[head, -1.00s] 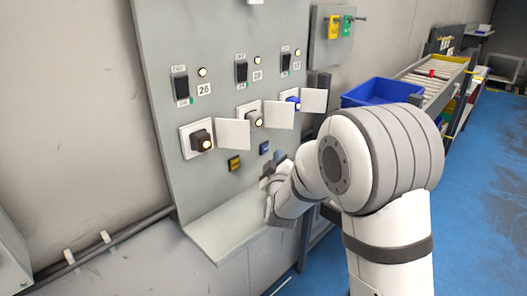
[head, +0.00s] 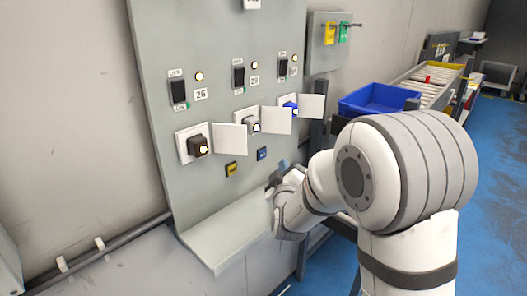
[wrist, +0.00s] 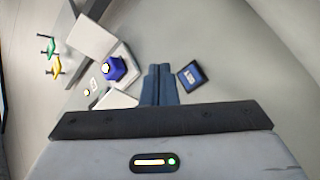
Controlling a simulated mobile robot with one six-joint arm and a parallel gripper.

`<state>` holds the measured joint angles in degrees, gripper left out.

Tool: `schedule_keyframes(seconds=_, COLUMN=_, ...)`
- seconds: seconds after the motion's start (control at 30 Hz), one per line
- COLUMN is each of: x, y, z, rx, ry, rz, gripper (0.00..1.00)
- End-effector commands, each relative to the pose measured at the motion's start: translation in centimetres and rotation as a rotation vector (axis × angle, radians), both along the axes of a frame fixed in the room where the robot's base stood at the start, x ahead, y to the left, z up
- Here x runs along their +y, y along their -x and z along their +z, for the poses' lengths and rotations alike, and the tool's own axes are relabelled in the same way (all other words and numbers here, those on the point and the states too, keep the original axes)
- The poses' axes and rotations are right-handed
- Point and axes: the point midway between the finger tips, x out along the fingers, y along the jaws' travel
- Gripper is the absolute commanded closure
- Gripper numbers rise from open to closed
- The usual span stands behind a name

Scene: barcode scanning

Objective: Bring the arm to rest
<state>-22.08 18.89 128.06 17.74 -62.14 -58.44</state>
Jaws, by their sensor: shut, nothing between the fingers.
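My gripper (head: 279,170) is in front of the lower right part of the grey wall panel (head: 215,30), above its shelf. In the wrist view its two dark fingers (wrist: 159,84) are together with nothing between them. My arm reaches in from the right of the head view and hides part of the scene behind it. The fingers are close to the panel in the wrist view; I cannot tell whether they touch it.
The panel holds a brown plug (head: 197,146), a grey plug (head: 252,124) and a blue plug (head: 290,109), with open flaps. A yellow label (head: 231,170) and a blue label (head: 262,154) sit below. A blue bin (head: 380,99) stands behind my arm. The shelf (head: 215,238) is bare.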

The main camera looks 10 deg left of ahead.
Motion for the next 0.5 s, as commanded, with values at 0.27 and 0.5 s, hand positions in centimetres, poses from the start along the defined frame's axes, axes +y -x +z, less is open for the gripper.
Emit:
schedule_keyframes(seconds=0.27, x=-2.9, y=1.8, z=2.9, rx=0.236, ry=-0.131, rz=0.019, gripper=1.00)
schedule_keyframes(seconds=0.5, x=-7.3, y=8.0, z=4.8, rx=0.615, ry=-0.319, rz=-0.037, gripper=1.00)
